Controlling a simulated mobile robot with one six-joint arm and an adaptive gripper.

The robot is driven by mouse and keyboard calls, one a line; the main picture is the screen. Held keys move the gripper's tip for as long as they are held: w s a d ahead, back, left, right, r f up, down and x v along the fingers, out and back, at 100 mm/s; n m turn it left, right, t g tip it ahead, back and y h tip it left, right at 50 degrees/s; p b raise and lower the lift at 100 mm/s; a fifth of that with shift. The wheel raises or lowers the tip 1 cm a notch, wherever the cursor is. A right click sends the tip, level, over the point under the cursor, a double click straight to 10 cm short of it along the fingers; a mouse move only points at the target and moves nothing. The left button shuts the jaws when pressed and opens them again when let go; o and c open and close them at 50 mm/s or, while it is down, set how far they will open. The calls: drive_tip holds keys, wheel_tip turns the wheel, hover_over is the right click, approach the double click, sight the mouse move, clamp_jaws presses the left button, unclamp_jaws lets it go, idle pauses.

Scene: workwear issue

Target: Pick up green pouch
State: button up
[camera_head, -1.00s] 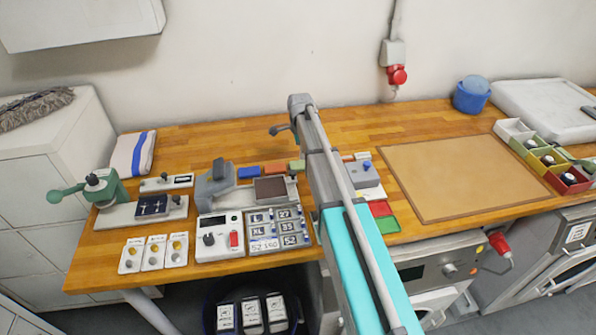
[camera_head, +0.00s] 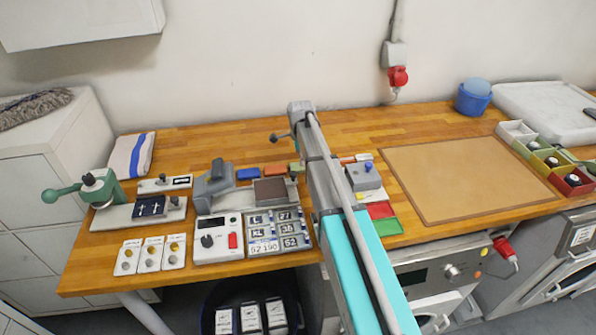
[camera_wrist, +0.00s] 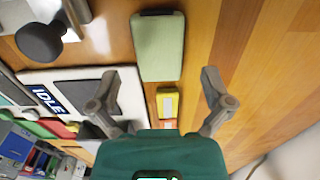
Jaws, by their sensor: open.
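The green pouch (camera_wrist: 158,45) lies flat on the wooden bench in the upper middle of the wrist view. In the head view a small green piece of it (camera_head: 297,166) shows just left of my arm. My gripper (camera_wrist: 160,82) is open and empty, its two fingers spread wide. In the wrist view the pouch appears ahead of the fingertips, roughly in line with the gap between them. In the head view my arm hides the gripper.
A yellow item (camera_wrist: 167,102) lies near the pouch's lower end. A white device reading IDLE (camera_wrist: 50,95) and a dark round knob (camera_wrist: 41,42) are to the left. In the head view, orange (camera_head: 275,169) and blue (camera_head: 248,174) items lie left of the pouch.

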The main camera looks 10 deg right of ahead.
drive_tip(key=shift+f+b, duration=1.55)
drive_tip(key=shift+f, duration=0.25)
drive_tip(key=shift+s, duration=0.1)
drive_tip(key=c, duration=1.1)
drive_tip(key=shift+o, duration=0.2)
drive_tip(key=shift+r, duration=0.2)
wheel_tip(320, 180, up, 3)
drive_tip(key=p, duration=0.3)
drive_tip(key=s+d+r+p, duration=0.6)
drive_tip(key=s+r+p, duration=0.3)
drive_tip(key=s, duration=0.3)
drive_tip(key=shift+s+d+r+p, duration=0.2)
drive_tip(key=shift+r+p, duration=0.15)
drive_tip(key=shift+p, duration=0.2)
